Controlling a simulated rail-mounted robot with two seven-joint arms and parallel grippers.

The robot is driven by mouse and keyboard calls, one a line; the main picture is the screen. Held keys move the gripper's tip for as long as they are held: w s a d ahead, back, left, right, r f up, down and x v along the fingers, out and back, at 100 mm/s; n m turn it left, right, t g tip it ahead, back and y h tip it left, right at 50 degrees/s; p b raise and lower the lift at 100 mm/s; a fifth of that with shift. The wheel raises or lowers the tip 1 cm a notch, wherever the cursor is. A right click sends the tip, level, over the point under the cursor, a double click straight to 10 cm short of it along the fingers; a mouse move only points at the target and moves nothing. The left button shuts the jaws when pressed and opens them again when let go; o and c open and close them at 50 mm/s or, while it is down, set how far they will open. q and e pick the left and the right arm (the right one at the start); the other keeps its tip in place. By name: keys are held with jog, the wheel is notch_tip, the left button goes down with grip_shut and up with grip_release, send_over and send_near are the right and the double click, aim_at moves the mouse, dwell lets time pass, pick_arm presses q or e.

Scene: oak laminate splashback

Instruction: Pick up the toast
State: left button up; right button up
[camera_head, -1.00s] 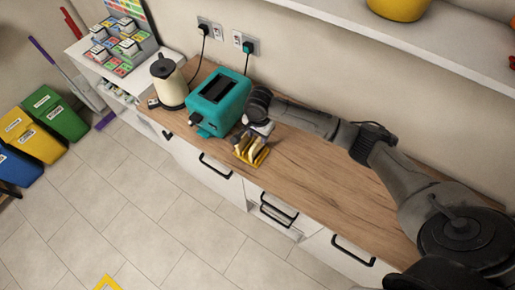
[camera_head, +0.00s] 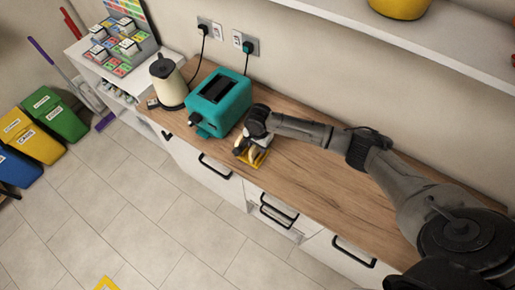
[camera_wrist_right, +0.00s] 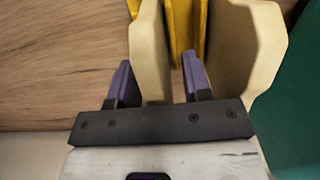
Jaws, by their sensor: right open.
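Two pale slices of toast stand upright in a yellow rack (camera_head: 260,159) on the wooden counter, in front of the teal toaster. In the right wrist view the nearer toast slice (camera_wrist_right: 149,45) and another slice (camera_wrist_right: 246,45) stand on either side of a yellow divider (camera_wrist_right: 182,25). My right gripper (camera_wrist_right: 157,60) is open. Its purple fingers straddle the nearer slice, one on each side; firm contact cannot be told. In the head view my right gripper (camera_head: 250,143) is over the rack and hides much of the toast. My left gripper is not in view.
The teal toaster (camera_head: 219,104) stands close beside the rack, with a cream kettle (camera_head: 168,84) beyond it. The wooden counter (camera_head: 330,180) is clear to the right. A white shelf (camera_head: 430,45) overhangs at the upper right.

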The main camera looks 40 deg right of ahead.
jog(key=shift+c, duration=0.4)
grip_shut()
jog(key=shift+r, duration=0.1)
jog(key=shift+r, duration=0.4)
notch_tip(320, 180, up, 3)
jog(key=shift+r, duration=0.2)
jog(key=s+d+r+p, duration=0.1)
jog(key=s+d+r, duration=0.5)
jog(key=s, duration=0.3)
jog(key=shift+s+d+r, duration=0.15)
jog(key=shift+d+r, duration=0.2)
jog(key=shift+d, duration=0.15)
